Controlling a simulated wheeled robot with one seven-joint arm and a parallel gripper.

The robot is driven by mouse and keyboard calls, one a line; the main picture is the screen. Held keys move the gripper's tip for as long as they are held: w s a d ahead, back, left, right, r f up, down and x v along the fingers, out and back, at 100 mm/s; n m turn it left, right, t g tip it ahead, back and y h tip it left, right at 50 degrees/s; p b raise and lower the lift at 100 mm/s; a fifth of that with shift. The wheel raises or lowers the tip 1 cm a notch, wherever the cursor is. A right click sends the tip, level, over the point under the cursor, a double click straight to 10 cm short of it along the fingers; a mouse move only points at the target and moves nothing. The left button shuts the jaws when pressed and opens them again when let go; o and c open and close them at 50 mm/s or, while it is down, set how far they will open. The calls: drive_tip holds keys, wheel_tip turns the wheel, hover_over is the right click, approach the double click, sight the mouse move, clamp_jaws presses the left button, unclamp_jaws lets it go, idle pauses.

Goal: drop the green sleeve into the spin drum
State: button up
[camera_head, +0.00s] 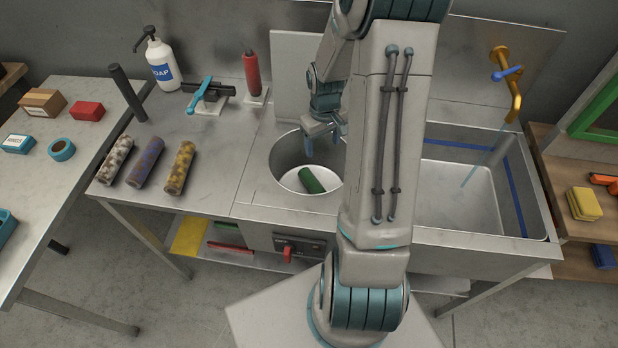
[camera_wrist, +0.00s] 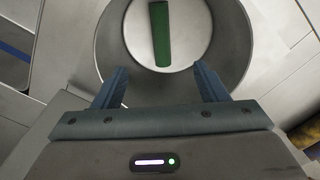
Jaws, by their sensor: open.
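The green sleeve (camera_head: 311,180) lies on the floor of the spin drum (camera_head: 285,160), a round steel well in the counter. In the wrist view the sleeve (camera_wrist: 160,34) lies on the pale round bottom of the drum (camera_wrist: 232,50). My gripper (camera_head: 323,145) is above the drum opening, pointing down, with its fingers apart and nothing between them. In the wrist view both fingertips of my gripper (camera_wrist: 158,80) show, apart from the sleeve. My arm covers the right part of the drum in the head view.
Several patterned rolls (camera_head: 146,162) lie on the counter to the left. A soap bottle (camera_head: 160,60), a blue-handled clamp (camera_head: 203,92) and a red bottle (camera_head: 251,75) stand behind. A raised lid (camera_head: 295,75) is behind the drum. A sink (camera_head: 460,190) with a running tap (camera_head: 513,90) is at right.

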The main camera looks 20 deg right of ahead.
wheel_tip(320, 180, up, 13)
drive_tip(key=b, duration=0.1)
drive_tip(key=shift+f, duration=0.2)
idle(0.4)
drive_tip(key=s+a+r+t, duration=0.1)
drive_tip(key=s+a+r, duration=0.2)
drive_tip(key=s+a, duration=0.4)
drive_tip(key=s+a+r+m+t, duration=0.1)
drive_tip(key=s+a+r+t, duration=0.1)
drive_tip(key=s+a+r, duration=0.2)
drive_tip(key=shift+s+a+t, duration=0.3)
drive_tip(key=shift+s+a, duration=1.25)
drive_tip(key=shift+s, duration=1.2)
drive_tip(key=shift+c, duration=0.4)
